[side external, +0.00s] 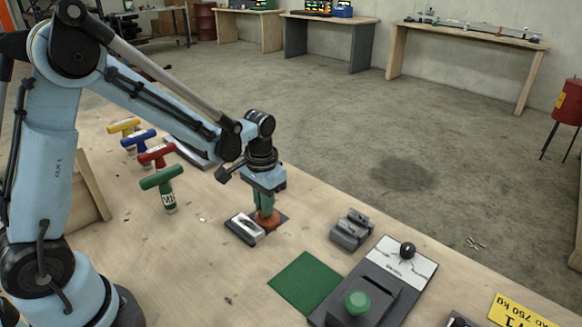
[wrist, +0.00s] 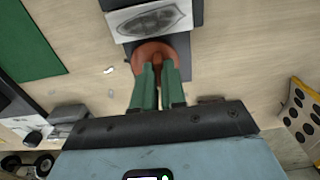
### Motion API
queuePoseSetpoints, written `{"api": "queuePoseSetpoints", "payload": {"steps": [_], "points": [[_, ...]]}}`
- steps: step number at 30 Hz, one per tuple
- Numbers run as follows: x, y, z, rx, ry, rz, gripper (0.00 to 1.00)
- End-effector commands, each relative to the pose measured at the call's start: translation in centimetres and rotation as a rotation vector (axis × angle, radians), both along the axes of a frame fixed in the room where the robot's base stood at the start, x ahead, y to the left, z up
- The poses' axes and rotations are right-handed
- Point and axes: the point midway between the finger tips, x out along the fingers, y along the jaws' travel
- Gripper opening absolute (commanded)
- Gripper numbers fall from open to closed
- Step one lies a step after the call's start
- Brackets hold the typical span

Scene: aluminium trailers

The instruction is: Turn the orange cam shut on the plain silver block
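The orange cam (side external: 267,218) sits on a dark base plate (side external: 283,216), right beside a silver block (side external: 243,229). In the wrist view, the orange cam (wrist: 141,55) is round and close to the edge of the silver block (wrist: 122,22), whose top carries a dark oval outline. I cannot tell whether cam and block touch. My gripper (side external: 266,208) points straight down over the cam. In the wrist view, its green fingers (wrist: 158,68) are close together with a narrow gap, their tips at the cam's middle. They appear closed on it and hide part of it.
Yellow, blue, red and green T-handles (side external: 161,178) stand at the left. A grey ridged block (side external: 351,229), a green mat (side external: 305,283) and a panel with a green button (side external: 357,303) and black knob (side external: 407,250) lie to the right. Some bare wood surrounds the base plate.

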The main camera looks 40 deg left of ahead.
Motion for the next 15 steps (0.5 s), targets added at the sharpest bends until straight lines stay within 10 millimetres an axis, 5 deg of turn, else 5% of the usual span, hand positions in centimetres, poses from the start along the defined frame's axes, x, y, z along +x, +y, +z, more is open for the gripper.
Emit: {"api": "queuePoseSetpoints", "payload": {"steps": [15], "points": [[0.0,0.03,0.03,0.0,0.001,-0.046,0.0]]}}
